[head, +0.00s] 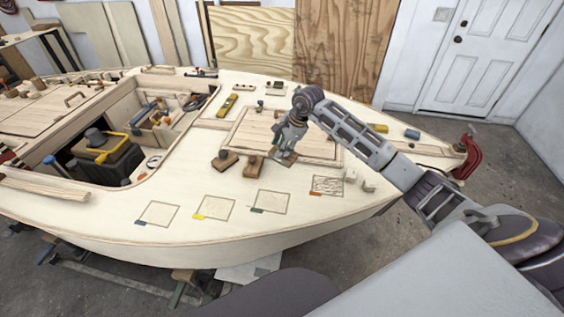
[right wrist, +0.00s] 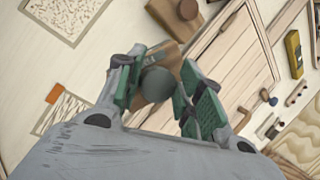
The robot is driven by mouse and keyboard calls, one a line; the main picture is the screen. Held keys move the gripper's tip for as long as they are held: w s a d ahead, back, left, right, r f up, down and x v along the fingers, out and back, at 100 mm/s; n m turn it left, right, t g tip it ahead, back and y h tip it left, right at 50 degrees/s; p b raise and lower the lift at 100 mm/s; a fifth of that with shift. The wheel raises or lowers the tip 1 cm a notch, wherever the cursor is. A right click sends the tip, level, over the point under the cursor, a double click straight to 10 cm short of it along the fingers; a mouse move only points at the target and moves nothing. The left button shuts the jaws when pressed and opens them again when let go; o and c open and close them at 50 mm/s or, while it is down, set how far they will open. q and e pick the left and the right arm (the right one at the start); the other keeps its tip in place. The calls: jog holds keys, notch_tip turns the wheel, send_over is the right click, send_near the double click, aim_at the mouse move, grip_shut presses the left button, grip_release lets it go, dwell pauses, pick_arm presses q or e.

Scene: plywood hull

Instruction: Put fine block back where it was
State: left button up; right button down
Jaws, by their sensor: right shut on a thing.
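My right gripper (head: 286,152) is low over the deck, at the front edge of the hatch panel. In the right wrist view its green-padded fingers (right wrist: 160,88) are shut around a wooden block (right wrist: 163,57) with a round grey-green knob. In the head view this block is mostly hidden by the gripper; whether it touches the deck I cannot tell. Two similar knobbed blocks stand to its left, a nearer one (head: 254,167) and a farther one (head: 226,161). No label shows which block is the fine one. My left gripper is not in view.
Outlined squares with blue (head: 158,213), yellow (head: 214,207), green (head: 270,201) and orange (head: 327,185) tags line the front deck. The raised hatch panel (head: 258,132) lies behind; a cockpit opening is left.

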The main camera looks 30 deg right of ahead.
aim_at(282, 160)
jog(key=shift+f, duration=1.7)
jog(key=shift+f+p, duration=0.35)
jog(key=shift+f, duration=1.55)
jog(key=c, duration=0.9)
grip_release()
jog(key=shift+r, duration=0.1)
jog(key=shift+b+v, duration=0.45)
jog(key=shift+v, duration=5.5)
